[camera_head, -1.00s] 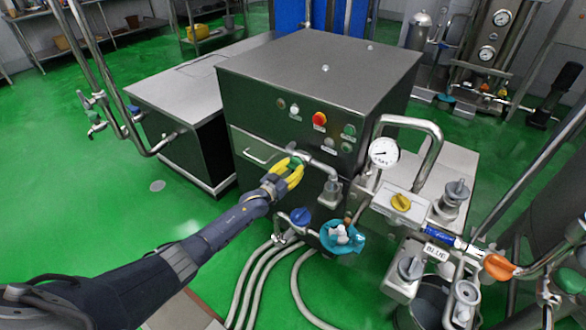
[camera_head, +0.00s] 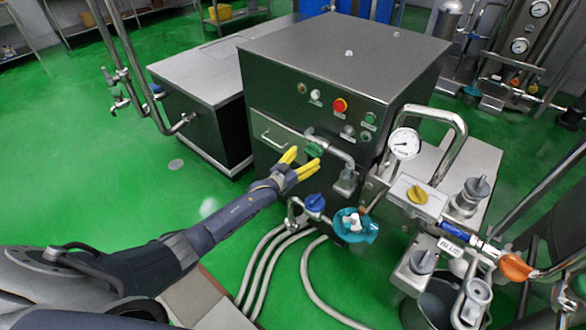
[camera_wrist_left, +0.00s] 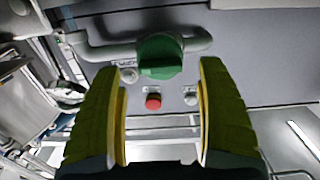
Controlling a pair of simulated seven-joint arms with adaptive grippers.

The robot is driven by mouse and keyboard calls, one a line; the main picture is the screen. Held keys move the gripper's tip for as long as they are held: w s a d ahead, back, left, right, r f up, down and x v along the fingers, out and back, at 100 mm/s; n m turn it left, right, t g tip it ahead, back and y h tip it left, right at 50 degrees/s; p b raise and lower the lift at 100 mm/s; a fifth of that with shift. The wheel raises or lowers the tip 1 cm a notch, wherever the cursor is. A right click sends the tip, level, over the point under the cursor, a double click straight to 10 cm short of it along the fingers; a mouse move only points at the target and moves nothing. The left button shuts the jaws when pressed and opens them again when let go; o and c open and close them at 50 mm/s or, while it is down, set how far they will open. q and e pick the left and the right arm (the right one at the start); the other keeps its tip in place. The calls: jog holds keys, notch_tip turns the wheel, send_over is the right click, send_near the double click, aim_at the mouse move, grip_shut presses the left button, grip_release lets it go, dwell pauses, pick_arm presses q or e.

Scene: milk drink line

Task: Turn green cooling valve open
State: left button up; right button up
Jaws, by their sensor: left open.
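The green cooling valve (camera_head: 313,149) sits on a grey pipe on the front of the dark metal cabinet. My left gripper (camera_head: 301,159) is open just in front of it, its yellow fingers spread. In the left wrist view the green valve knob (camera_wrist_left: 160,57) lies ahead, between and beyond the fingertips of my left gripper (camera_wrist_left: 162,75). The gripper is apart from the knob and holds nothing. My right gripper is in neither view.
The cabinet (camera_head: 345,50) has a red button (camera_head: 340,105) and other knobs. A blue valve (camera_head: 315,203) and a teal valve (camera_head: 357,226) sit lower down. A gauge (camera_head: 404,143) and pipework with a yellow valve (camera_head: 417,194) and orange handle (camera_head: 515,267) stand to the right.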

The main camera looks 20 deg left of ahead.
pick_arm(q)
jog(key=v, duration=0.8)
dwell(0.4)
jog(key=a+f+m+g+y, duration=0.15)
jog(key=a+f, duration=0.25)
jog(key=f, duration=0.5)
jog(key=s+a+f+g+y, duration=0.2)
jog(key=s+f+g, duration=0.1)
jog(key=s+f, duration=0.8)
jog(key=s+a+f+g+y, duration=0.25)
jog(key=s+f, duration=0.55)
jog(key=f, duration=0.7)
jog(key=s+d+f+g, duration=0.1)
jog(key=s+f+g, duration=0.2)
jog(key=s+f, duration=0.55)
jog(key=s+d+f+g, duration=0.2)
jog(key=s+f, duration=0.2)
jog(key=s, duration=1)
jog(key=s+d+f+g, duration=0.1)
jog(key=s+d+f, duration=0.1)
jog(key=s, duration=0.9)
jog(key=s+d+f+n+g, duration=0.1)
jog(key=s+d, duration=0.3)
jog(key=s, duration=0.8)
jog(key=shift+s+d+f+g, duration=0.15)
jog(key=shift+d+f+g, duration=0.05)
jog(key=shift+f+g, duration=0.65)
